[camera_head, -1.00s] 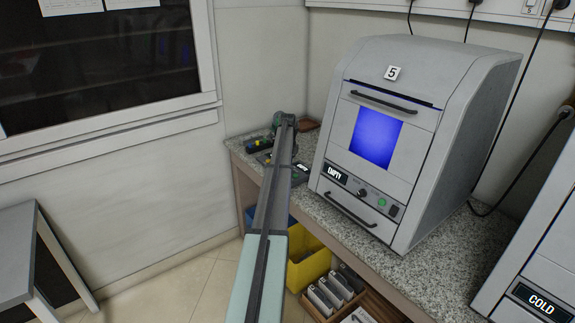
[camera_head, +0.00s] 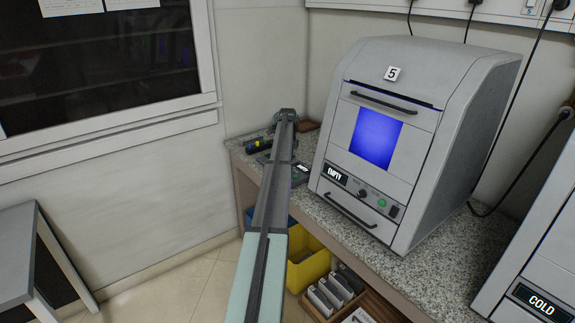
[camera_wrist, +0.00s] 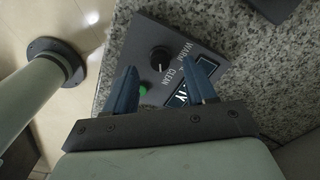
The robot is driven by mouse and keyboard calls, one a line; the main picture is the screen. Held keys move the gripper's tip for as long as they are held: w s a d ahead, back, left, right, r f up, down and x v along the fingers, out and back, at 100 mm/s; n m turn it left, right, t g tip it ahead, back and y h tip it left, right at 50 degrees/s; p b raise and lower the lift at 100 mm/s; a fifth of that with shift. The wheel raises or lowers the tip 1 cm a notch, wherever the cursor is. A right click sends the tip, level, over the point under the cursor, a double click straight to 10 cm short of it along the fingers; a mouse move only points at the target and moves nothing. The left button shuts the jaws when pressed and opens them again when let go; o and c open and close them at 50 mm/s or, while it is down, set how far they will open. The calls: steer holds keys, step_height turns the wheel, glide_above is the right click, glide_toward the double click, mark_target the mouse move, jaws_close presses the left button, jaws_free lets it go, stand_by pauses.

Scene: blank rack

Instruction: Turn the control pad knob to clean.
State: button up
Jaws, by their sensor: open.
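The control pad (camera_wrist: 178,42) is a dark plate on the granite counter, with a round black knob (camera_wrist: 160,57), the printed words WARM and CLEAN, a green button (camera_wrist: 143,91) and a display with white characters. A finger partly covers the display. My gripper (camera_wrist: 160,68) is open above the pad, with its two blue fingers apart and the knob showing between and just beyond their tips. I cannot tell whether they touch anything. I cannot read the knob's setting with certainty. In the head view, my arm hides much of the pad (camera_head: 301,174).
A grey machine (camera_head: 440,75) marked 5, with a lit blue window and a display reading EMPTY, stands right of my arm. Small dark items (camera_head: 257,146) lie on the counter (camera_head: 330,213) left of it. A yellow bin (camera_head: 310,268) and a wooden tray sit below.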

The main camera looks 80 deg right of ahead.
step_height(320, 180, up, 11)
stand_by(0.4)
steer(key=shift+r, duration=0.1)
stand_by(0.4)
